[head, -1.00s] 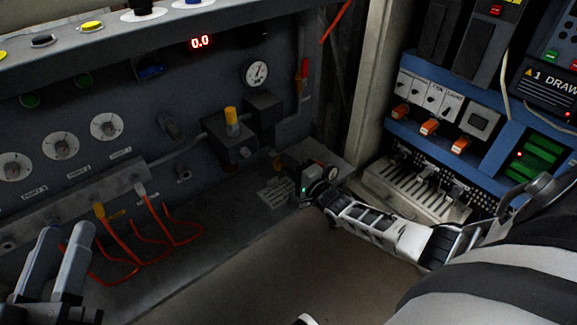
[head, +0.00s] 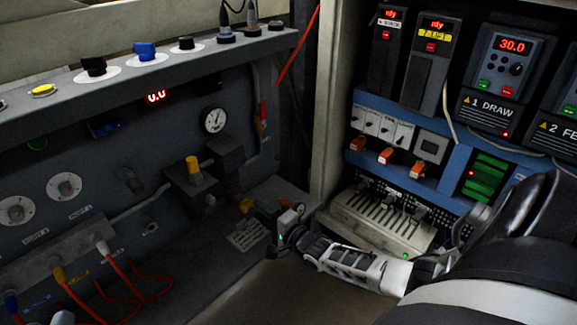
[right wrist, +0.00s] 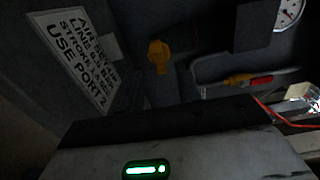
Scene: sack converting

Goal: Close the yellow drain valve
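A small yellow valve handle (head: 246,205) sits low on the back panel, just above a printed label (head: 247,236). In the right wrist view the yellow handle (right wrist: 158,55) shows at upper centre, with the label (right wrist: 75,45) to its left. My right gripper (head: 281,232) is just to the right of the label and the valve, apart from the handle in the wrist view. Its fingertips are dark and I cannot tell their gap. Only a grey tip of my left gripper (head: 62,317) shows at the bottom left edge.
A taller yellow knob (head: 194,170) tops a dark block left of the valve, under a gauge (head: 214,120). A red lever (head: 262,115) is on a pipe behind. A terminal box (head: 385,222) and blue switch panel stand right. Red cables (head: 120,285) hang at left.

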